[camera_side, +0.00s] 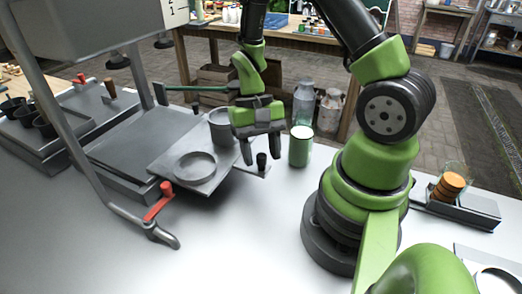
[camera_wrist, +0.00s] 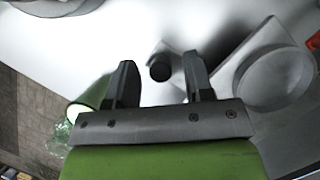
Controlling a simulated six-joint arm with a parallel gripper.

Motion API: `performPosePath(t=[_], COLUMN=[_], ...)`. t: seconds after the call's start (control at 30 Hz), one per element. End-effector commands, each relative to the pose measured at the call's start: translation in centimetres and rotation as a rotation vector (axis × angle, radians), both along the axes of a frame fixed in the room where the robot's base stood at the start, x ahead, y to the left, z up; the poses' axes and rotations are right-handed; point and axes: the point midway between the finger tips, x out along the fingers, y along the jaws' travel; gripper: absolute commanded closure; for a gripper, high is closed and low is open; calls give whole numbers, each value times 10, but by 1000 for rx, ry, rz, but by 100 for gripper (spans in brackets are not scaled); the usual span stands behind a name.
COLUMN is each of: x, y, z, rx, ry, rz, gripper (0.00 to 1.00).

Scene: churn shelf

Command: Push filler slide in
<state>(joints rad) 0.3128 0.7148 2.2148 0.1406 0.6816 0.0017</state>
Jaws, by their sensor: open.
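The filler slide (camera_side: 207,178) is a flat grey plate with a round raised ring. It sticks out from under the grey machine. A small black knob (camera_side: 262,161) stands on a narrow tab at its right end. In the wrist view the knob (camera_wrist: 160,70) shows between my two fingers, with the ringed plate (camera_wrist: 262,50) to the right. My gripper (camera_side: 262,154) is open, with its fingers pointing down around or just above the knob. I cannot tell whether either finger touches it. The gripper holds nothing.
A grey cup (camera_side: 221,127) stands behind the ring, close to my gripper. A green canister (camera_side: 300,147) stands just right of the knob. A red-handled lever (camera_side: 158,203) juts out at the front left. The white table in front is clear.

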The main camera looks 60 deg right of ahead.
Motion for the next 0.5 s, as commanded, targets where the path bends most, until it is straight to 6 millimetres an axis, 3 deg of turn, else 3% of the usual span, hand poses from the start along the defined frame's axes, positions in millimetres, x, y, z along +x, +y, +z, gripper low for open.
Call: performPosePath(t=[0.27, 0.43, 0.47, 0.5], x=[0, 0, 0, 0], y=[0, 0, 0, 0], z=[-1, -1, -1, -1], rx=[0, 0, 0, 0], ry=[0, 0, 0, 0], rz=[1, 1, 1, 1], gripper=[55, 94, 100, 100])
